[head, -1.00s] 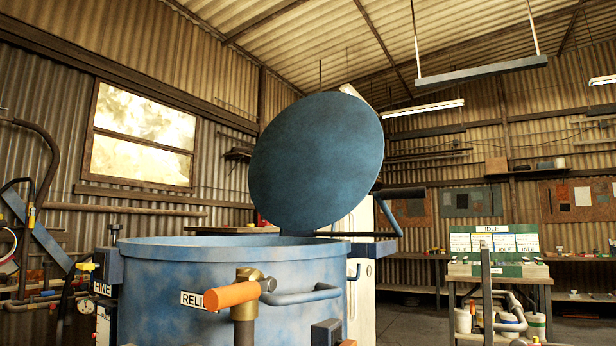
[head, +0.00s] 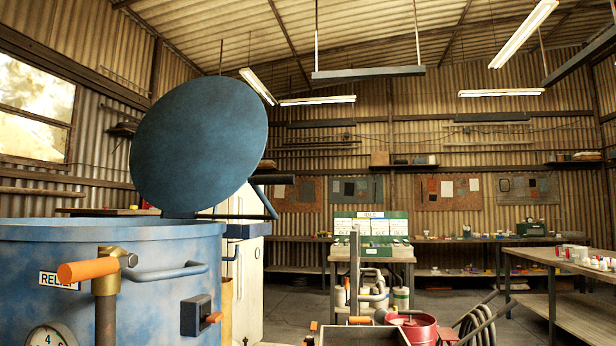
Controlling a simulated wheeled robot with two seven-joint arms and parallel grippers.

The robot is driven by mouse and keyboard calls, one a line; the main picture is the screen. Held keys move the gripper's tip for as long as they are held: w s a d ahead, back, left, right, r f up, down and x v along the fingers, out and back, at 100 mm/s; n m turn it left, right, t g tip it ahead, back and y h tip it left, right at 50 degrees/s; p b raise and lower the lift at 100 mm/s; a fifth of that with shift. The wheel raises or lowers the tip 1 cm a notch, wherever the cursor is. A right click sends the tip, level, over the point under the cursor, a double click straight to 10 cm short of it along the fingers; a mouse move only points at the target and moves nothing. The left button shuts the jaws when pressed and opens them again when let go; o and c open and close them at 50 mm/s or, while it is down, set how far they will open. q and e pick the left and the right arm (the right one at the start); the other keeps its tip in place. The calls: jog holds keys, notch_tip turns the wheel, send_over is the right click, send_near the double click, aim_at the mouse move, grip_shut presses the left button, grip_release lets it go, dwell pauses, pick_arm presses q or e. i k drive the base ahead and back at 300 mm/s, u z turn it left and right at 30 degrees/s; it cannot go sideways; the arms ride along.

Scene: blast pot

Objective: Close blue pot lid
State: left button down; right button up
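The blue pot lid (head: 199,145) is a large round disc. It stands raised and tilted on its hinge above the blue pot (head: 150,255) at the left of the head view. A bar handle (head: 268,203) sticks out at the lid's right side. The pot's rim is open below the lid, and its inside is hidden. Neither of my grippers shows in the head view.
A red drum (head: 415,328) stands on the floor. A workbench (head: 565,262) is at the right.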

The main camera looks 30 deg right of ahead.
aim_at(201, 141)
jog(key=z, duration=0.25)
jog(key=k, duration=0.8)
jog(key=z, duration=1.5)
jog(key=i, duration=1.15)
jog(key=u, duration=0.85)
jog(key=i, duration=0.85)
jog(key=u, duration=0.9)
